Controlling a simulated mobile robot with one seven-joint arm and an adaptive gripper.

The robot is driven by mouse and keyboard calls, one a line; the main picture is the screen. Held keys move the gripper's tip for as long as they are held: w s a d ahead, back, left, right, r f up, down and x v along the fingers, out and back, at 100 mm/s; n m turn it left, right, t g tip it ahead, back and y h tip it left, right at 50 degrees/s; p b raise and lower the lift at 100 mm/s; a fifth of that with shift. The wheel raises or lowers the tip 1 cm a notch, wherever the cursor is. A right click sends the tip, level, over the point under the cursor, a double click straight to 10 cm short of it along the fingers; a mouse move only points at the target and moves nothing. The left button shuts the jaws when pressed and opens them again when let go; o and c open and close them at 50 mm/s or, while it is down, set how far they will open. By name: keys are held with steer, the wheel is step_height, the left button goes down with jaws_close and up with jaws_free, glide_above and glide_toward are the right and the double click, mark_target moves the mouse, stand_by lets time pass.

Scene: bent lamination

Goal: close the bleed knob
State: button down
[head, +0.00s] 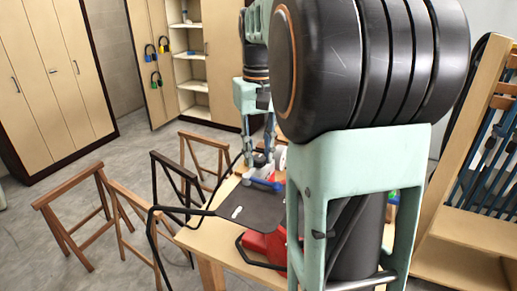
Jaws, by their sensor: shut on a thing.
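My gripper (259,160) is small in the head view, beyond my large black and mint arm links. It points down over the far part of the wooden workbench (193,240). It is shut on a small part at its fingertips, which looks to be the bleed knob, though the fingers mostly hide it. A blue bar-like part (264,185) lies just below the fingertips. A pale round part (280,158) is right beside the gripper. I cannot make out how far the knob is turned.
A dark plate (252,208) with a pale slot lies on the bench, above a red device (268,246). Black bent tubing (154,235) sticks out at the bench's left. Wooden trestles (78,218) stand left. A clamp rack (485,170) is right; cabinets (55,70) stand behind.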

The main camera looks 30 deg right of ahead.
mark_target(259, 157)
steer(key=m+p, duration=0.1)
steer(key=m, duration=0.3)
steer(key=shift+m, duration=0.3)
steer(key=m, duration=0.4)
steer(key=shift+m+p, duration=0.3)
steer(key=shift+p, duration=0.05)
steer(key=m, duration=0.4)
steer(key=shift+m, duration=2.5)
steer(key=c, duration=1.6)
jaws_free()
step_height(259, 157, up, 12)
